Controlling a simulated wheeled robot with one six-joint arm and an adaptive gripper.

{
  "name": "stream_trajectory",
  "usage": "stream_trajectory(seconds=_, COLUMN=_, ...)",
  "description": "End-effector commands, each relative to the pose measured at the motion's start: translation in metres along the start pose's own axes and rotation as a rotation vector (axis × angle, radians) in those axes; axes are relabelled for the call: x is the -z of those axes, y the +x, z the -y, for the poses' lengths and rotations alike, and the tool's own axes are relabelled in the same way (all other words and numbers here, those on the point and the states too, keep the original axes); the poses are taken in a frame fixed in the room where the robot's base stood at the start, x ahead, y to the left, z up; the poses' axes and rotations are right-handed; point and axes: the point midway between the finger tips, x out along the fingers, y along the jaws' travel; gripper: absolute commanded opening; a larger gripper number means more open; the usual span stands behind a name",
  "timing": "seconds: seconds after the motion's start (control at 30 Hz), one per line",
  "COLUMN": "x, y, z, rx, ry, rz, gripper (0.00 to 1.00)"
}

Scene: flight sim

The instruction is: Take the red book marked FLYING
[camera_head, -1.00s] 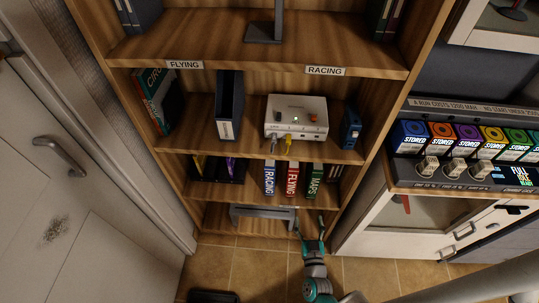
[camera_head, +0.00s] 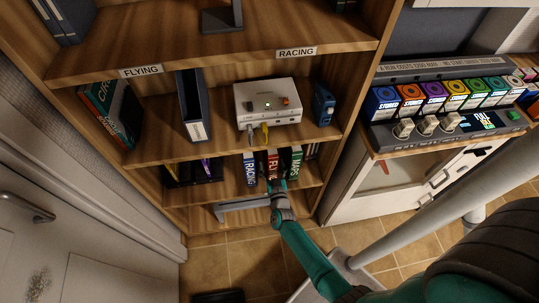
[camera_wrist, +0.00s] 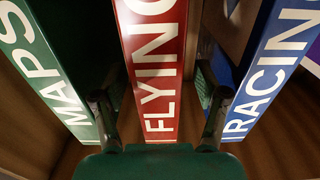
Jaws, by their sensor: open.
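The red book marked FLYING (camera_head: 272,164) stands upright on the lower shelf, between the blue RACING book (camera_head: 250,168) and the green MAPS book (camera_head: 294,162). In the wrist view the red FLYING book (camera_wrist: 153,65) fills the middle, spine towards me. My gripper (camera_wrist: 158,112) is open, with one finger on each side of the red spine, in the gaps beside the MAPS book (camera_wrist: 45,70) and the RACING book (camera_wrist: 275,70). I cannot tell whether the fingers touch the book. In the head view my gripper (camera_head: 275,186) covers the lower part of the spine.
Above is a shelf with a white box (camera_head: 268,103) and cables hanging over its edge. A grey bar-like object (camera_head: 242,205) lies below the books. A counter with coloured boxes (camera_head: 433,100) stands at right, a door (camera_head: 60,255) at left.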

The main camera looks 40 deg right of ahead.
Motion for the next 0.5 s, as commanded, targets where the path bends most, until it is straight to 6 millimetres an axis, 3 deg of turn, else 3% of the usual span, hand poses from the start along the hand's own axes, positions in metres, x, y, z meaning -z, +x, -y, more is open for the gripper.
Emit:
stream_trajectory(seconds=0.3, x=0.009, y=0.041, z=-0.002, rx=-0.002, ry=0.001, rz=-0.002, gripper=0.73)
stream_trajectory(seconds=0.5, x=0.008, y=0.048, z=-0.002, rx=0.000, ry=0.000, rz=-0.001, gripper=0.73)
